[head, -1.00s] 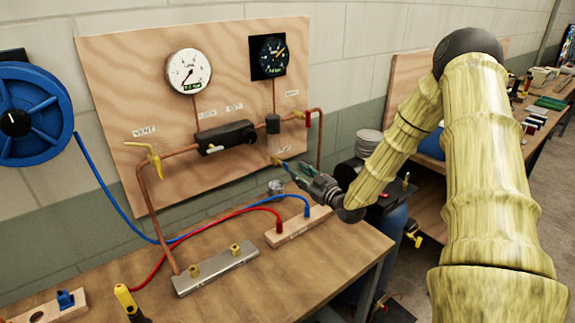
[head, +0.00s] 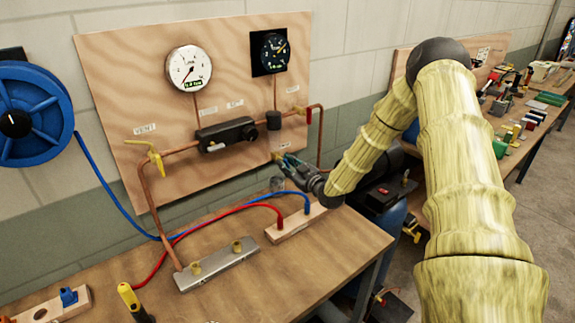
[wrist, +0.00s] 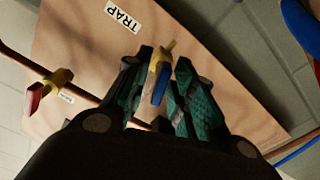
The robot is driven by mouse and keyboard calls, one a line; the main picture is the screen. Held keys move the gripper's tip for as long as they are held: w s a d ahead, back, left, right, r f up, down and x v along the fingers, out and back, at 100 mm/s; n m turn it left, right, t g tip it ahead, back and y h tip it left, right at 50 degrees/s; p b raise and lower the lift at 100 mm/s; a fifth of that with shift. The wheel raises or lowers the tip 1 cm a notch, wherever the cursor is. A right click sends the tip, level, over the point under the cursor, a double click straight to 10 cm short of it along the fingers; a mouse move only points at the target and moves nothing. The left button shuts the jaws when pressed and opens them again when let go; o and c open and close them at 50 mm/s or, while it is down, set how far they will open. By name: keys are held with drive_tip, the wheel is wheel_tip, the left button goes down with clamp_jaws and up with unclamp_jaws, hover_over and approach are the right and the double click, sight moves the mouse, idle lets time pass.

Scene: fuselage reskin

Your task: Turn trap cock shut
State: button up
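The trap cock is a small yellow fitting (wrist: 163,62) with a blue lever end (wrist: 160,88), below the TRAP label (wrist: 124,14) in the wrist view. In the head view only a bit of its yellow (head: 278,155) shows at the board's lower right, mostly hidden by my fingers. My gripper (wrist: 165,60) has its teal fingers on either side of the cock. Narrow gaps show between fingers and cock, so it looks open around it rather than clamped. In the head view my gripper (head: 285,160) reaches the board from the right.
A red-handled cock (wrist: 38,96) on a copper pipe is left in the wrist view. The plywood board (head: 120,85) carries two gauges (head: 189,68) (head: 275,53), a black valve body (head: 226,133) and a yellow vent handle (head: 152,158). The bench (head: 330,250) below holds blue and red hoses.

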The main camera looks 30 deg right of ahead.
clamp_jaws()
drive_tip(key=shift+f+b, duration=0.15)
drive_tip(key=shift+b, duration=0.15)
drive_tip(key=shift+f+m+b, duration=0.1)
drive_tip(key=shift+m+b, duration=0.6)
drive_tip(key=shift+m, duration=0.3)
drive_tip(key=shift+r+m+b, duration=0.2)
drive_tip(key=shift+m+b, duration=0.45)
drive_tip(key=shift+m, duration=0.55)
drive_tip(key=shift+o, duration=1.6)
unclamp_jaws()
